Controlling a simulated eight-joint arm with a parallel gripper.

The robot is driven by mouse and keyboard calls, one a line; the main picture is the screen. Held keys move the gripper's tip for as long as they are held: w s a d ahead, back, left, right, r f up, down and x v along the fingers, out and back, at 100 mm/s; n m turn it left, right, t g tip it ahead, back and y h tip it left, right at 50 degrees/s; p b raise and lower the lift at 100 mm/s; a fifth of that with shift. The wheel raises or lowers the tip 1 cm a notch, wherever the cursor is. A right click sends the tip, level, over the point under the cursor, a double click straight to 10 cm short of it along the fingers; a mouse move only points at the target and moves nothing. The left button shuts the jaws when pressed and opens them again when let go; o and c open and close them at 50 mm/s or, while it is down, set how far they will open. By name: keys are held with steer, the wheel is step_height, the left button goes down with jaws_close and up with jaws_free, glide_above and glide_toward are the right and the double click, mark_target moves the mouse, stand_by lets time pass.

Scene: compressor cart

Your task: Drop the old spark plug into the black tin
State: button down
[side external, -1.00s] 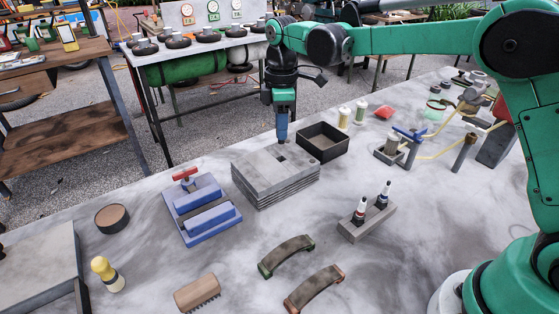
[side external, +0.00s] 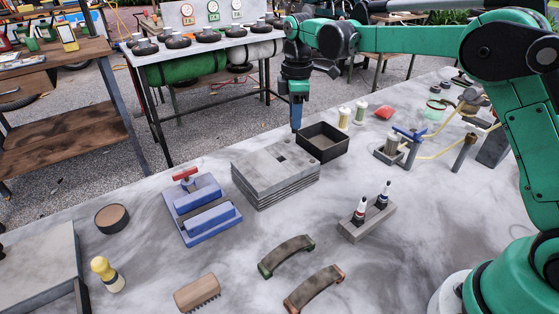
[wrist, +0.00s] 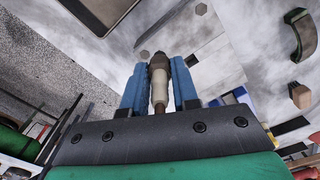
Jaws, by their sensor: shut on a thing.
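My gripper (side external: 296,125) is shut on the old spark plug, with its blue fingers on either side of it. In the wrist view the plug (wrist: 158,88) has an off-white body and brown, dirty ends. The plug is too small to make out in the side view. The black tin (side external: 333,155) is an open square box with low walls on the bench. My gripper is above the bench by the tin's left rear corner. Part of the tin (wrist: 118,22) shows at the top left of the wrist view.
A grey finned block (side external: 262,172) stands left of the tin. Two spark plugs (side external: 360,212) stand upright in a holder (side external: 352,233) at front right. Two small bottles (side external: 344,118) stand behind the tin. A blue vise-like fixture (side external: 205,215) is farther left.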

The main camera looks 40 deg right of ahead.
steer(key=w+d+f, duration=0.1)
steer(key=d, duration=1.1)
steer(key=shift+w+a+f, duration=0.1)
steer(key=shift+f, duration=1.35)
steer(key=shift+w+a+f, duration=0.1)
steer(key=shift+f, duration=1.35)
steer(key=c, duration=0.6)
jaws_free()
steer(key=shift+r, duration=0.1)
